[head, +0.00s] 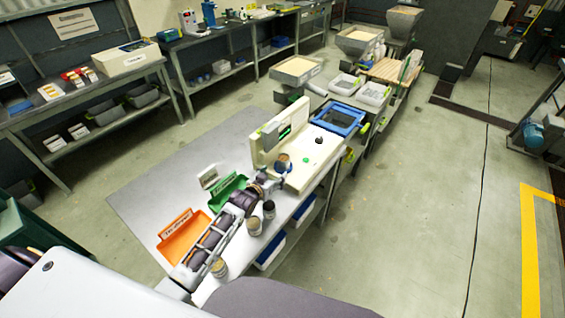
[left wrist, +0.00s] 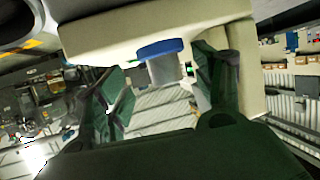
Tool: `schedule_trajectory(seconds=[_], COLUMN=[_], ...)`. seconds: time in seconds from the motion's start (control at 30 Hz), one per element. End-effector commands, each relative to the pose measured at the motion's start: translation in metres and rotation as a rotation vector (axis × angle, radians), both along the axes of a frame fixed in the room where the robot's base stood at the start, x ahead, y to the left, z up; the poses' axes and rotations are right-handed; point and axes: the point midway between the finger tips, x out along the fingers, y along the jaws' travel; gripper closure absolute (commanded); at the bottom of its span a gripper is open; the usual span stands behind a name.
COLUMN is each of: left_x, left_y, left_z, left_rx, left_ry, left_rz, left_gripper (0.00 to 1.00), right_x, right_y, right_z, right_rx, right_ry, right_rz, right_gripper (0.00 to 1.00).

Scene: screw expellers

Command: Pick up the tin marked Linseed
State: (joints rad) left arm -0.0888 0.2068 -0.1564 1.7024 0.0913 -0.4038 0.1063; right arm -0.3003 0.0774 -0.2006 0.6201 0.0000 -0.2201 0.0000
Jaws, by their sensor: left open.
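My left gripper (head: 274,176) reaches over the bench to the front of the cream machine. In the left wrist view its fingers (left wrist: 158,85) are open, with a small tin (left wrist: 163,72) with a blue end and grey body between or just beyond the tips; contact is not visible. In the head view a tin with a brownish top (head: 283,160) shows at the gripper. More small tins stand nearer me: one at the front (head: 219,267), one behind it (head: 254,228) and a dark-topped one (head: 269,209). No Linseed label is readable. My right gripper is not in view.
An orange tray (head: 180,240) and a green tray (head: 226,191) lie left of my left arm. The cream machine (head: 318,160) stands close to the gripper, with a blue-framed tray (head: 339,119) behind.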

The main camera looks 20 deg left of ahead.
Motion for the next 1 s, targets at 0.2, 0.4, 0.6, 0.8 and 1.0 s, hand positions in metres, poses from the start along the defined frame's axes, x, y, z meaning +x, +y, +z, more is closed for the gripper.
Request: schedule_trajectory(seconds=[0.2,0.4,0.6,0.8,1.0], left_x=[0.001,0.009,0.021,0.034,0.046], left_y=[0.0,-0.001,-0.003,-0.005,-0.007], left_z=[0.0,-0.001,-0.002,-0.002,-0.002], left_rx=[0.0,0.0,0.0,0.0,0.0], left_ry=[0.0,-0.001,-0.001,-0.001,-0.001], left_rz=[0.0,0.0,0.0,0.0,0.0], left_gripper=[0.32,0.32,0.32,0.32,0.32], right_x=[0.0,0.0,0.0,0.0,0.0], right_y=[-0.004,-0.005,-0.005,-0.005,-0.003], right_z=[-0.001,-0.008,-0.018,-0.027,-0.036], right_rx=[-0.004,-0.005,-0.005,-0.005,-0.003], right_ry=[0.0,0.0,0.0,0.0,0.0], right_rz=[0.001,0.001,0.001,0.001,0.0], right_gripper=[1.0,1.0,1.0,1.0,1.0])
